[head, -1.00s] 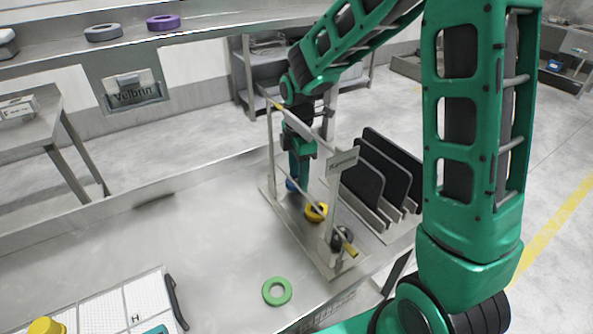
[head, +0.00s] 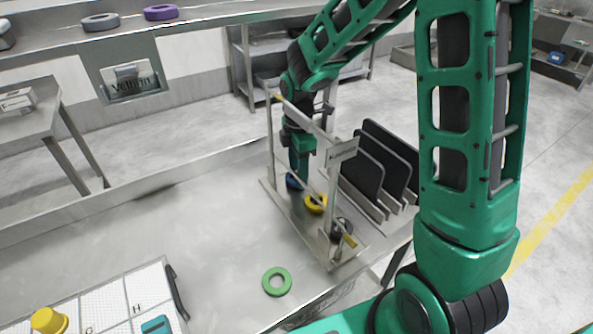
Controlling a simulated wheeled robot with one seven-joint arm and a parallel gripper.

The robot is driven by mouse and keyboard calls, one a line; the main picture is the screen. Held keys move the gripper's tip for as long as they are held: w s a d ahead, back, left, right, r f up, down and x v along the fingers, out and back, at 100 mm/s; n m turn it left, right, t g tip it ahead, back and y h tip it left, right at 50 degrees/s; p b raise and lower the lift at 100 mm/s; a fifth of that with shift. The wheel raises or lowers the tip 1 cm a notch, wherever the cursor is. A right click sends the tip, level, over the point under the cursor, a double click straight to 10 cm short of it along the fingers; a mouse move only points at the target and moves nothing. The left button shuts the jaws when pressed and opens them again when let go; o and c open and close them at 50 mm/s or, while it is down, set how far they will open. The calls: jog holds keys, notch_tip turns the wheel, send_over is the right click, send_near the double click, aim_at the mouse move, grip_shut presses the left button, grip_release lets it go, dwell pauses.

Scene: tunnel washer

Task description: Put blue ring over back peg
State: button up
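A blue ring (head: 293,181) is near the back of the metal stand (head: 272,195), partly hidden by my gripper and the stand's bars. My gripper (head: 298,172) points down inside the stand, with its tips at or just above the blue ring. Whether the fingers are open or shut on it is too small to tell. The stand has a back post (head: 270,140) and a front post (head: 335,195). A yellow ring (head: 316,204) and a dark ring (head: 343,227) sit in line in front of the blue one. Any peg beneath the blue ring is hidden.
Black panels (head: 388,160) stand in a rack right of the stand. A green ring (head: 277,281) lies on the metal table. A white gridded board (head: 105,293) is at the lower left. Grey (head: 100,22) and purple (head: 161,12) rings lie on a shelf. The table's left side is clear.

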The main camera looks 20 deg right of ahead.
jog(key=shift+f, duration=0.25)
jog(key=o, duration=1.2)
jog(key=shift+r, duration=0.1)
